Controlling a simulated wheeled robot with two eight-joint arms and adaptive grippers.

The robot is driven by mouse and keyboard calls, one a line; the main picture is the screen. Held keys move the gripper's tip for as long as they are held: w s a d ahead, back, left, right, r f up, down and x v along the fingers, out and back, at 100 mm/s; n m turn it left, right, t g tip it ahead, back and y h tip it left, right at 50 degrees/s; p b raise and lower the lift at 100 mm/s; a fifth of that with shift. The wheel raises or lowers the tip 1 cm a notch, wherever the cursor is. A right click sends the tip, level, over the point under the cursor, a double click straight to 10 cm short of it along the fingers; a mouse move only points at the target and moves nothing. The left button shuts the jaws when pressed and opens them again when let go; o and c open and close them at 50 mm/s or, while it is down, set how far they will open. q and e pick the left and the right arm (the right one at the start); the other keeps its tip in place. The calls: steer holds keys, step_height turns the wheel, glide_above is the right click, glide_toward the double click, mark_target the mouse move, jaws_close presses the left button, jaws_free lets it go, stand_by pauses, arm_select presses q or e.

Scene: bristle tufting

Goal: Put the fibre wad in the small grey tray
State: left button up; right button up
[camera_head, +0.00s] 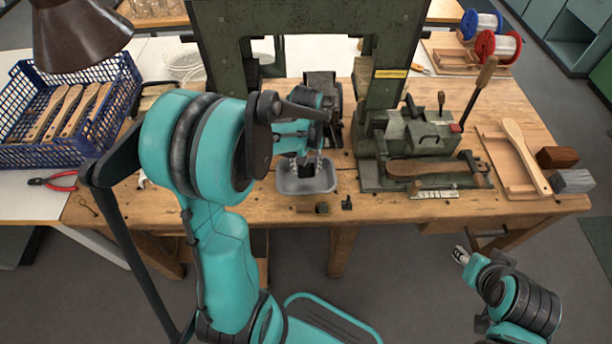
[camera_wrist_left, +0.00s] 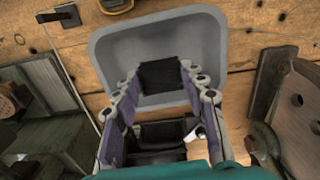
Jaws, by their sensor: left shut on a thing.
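The small grey tray (camera_head: 292,186) stands on the wooden bench near its front edge. It also shows in the left wrist view (camera_wrist_left: 205,30), with its rim rounded at the corners. My left gripper (camera_head: 304,164) reaches over the tray. In the left wrist view its two fingers (camera_wrist_left: 158,80) are shut on a dark, block-like fibre wad (camera_wrist_left: 160,72), seen in front of the tray floor. Its height above the floor is hard to tell. My right gripper (camera_head: 461,255) hangs off the bench's front, away from the tray, and its fingers are too small to read.
A green press frame (camera_head: 222,45) rises behind the tray. A green clamp machine (camera_head: 425,140) stands to the right. A blue crate (camera_head: 40,150) of brush handles and red pliers (camera_head: 58,181) lie at the left.

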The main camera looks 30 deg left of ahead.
mark_target(306, 169)
arm_select(q)
steer(key=shift+f+b, duration=0.7)
steer(key=shift+f, duration=1.1)
steer(key=o, duration=0.9)
steer(key=shift+f, duration=0.15)
